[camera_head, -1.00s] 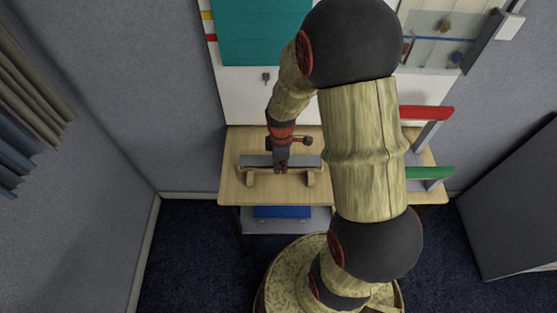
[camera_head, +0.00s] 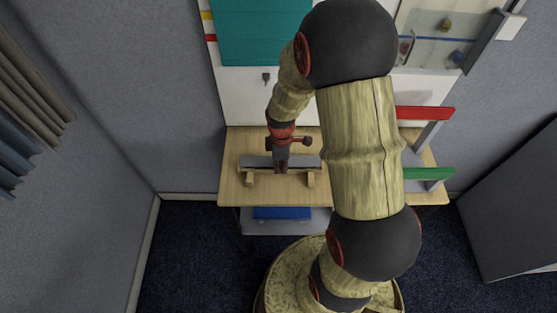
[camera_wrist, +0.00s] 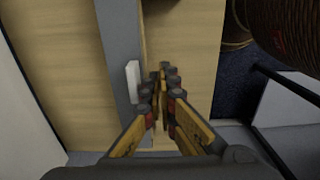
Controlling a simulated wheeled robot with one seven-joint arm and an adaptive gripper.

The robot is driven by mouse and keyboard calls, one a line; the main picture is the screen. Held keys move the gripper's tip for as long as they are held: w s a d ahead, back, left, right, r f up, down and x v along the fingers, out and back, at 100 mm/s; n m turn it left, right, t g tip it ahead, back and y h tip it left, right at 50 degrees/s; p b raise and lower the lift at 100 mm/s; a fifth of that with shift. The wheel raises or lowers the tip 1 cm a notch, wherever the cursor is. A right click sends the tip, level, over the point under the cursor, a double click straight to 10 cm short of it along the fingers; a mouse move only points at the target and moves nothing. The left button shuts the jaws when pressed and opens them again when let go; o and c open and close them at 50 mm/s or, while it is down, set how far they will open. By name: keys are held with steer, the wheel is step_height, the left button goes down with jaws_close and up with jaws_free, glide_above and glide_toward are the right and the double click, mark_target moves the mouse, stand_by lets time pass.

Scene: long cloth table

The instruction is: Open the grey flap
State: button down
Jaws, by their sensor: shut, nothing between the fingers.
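The grey flap (camera_head: 256,161) is a long flat strip across a low wooden stand on the table. In the wrist view the flap (camera_wrist: 118,55) runs top to bottom, with a small white handle (camera_wrist: 133,82) on its edge. My gripper (camera_head: 281,171) points down at the middle of the flap and covers part of it. In the wrist view my gripper (camera_wrist: 162,76) is shut and empty, with its fingertips just right of the white handle. I cannot tell whether they touch the flap. The flap appears to lie flat.
The wooden tabletop (camera_head: 234,190) has bare room left of the stand. Red (camera_head: 427,113) and green (camera_head: 430,173) bars stand at the right. A white back panel with a teal board (camera_head: 255,30) rises behind. A blue item (camera_head: 282,212) sits below the table's front edge.

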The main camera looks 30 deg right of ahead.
steer(key=shift+w+d, duration=0.15)
steer(key=shift+w, duration=0.1)
steer(key=shift+w+d, duration=0.2)
steer(key=shift+w, duration=0.05)
